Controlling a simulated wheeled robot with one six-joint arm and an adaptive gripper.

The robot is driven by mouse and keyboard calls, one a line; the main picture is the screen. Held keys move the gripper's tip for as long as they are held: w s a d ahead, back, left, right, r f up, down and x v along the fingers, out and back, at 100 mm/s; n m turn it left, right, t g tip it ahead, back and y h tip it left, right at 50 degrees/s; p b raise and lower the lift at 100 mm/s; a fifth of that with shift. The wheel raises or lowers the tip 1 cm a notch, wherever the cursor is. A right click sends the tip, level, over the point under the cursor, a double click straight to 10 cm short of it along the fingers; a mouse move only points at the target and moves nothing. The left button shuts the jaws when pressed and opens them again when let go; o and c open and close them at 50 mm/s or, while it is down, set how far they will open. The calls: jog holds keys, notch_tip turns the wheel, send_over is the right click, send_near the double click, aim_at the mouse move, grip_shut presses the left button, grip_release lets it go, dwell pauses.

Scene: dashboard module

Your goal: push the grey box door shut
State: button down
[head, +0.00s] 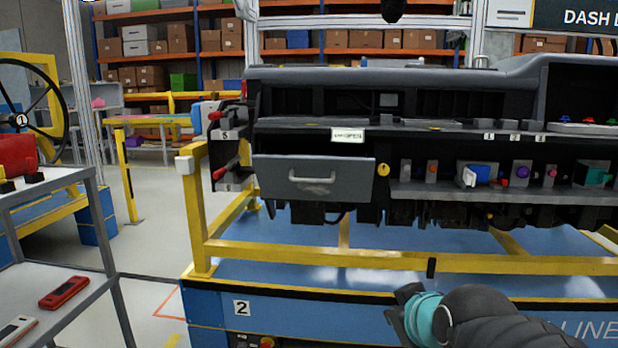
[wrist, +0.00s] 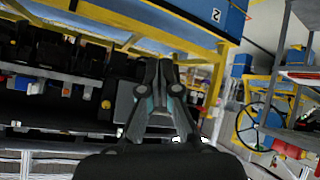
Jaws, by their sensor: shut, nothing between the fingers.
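The grey box door (head: 313,180) is a flat panel with a pale bar handle (head: 312,180), low on the left part of the dashboard in the head view. It faces me and looks nearly upright; a dark line runs along its top, and I cannot tell how far it stands open. My gripper (head: 404,308) is at the lower middle of the head view, to the right of and lower than the door in the picture, apart from it. In the wrist view my gripper (wrist: 160,72) has its fingers together with nothing between them.
A yellow rail (head: 400,257) runs along the front of the blue stand below the dashboard. A shelf with knobs and small parts (head: 500,193) is right of the door. A grey cart (head: 60,250) with a red device (head: 64,292) stands at left. Floor shows between cart and stand.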

jog(key=w+a+r+n+t+y+b, duration=0.1)
jog(key=w+a+r+n+t+b, duration=0.15)
jog(key=w+a+n, duration=0.4)
jog(key=w+a+r+n+t+y+b, duration=0.1)
jog(key=w+a+r+t, duration=0.25)
jog(key=w, duration=0.55)
jog(key=n+t+h+b, duration=0.4)
jog(key=t+h, duration=0.1)
jog(key=t, duration=0.3)
send_near(309, 164)
jog(key=p+x, duration=0.1)
jog(key=x, duration=0.6)
jog(key=shift+w+r, duration=0.2)
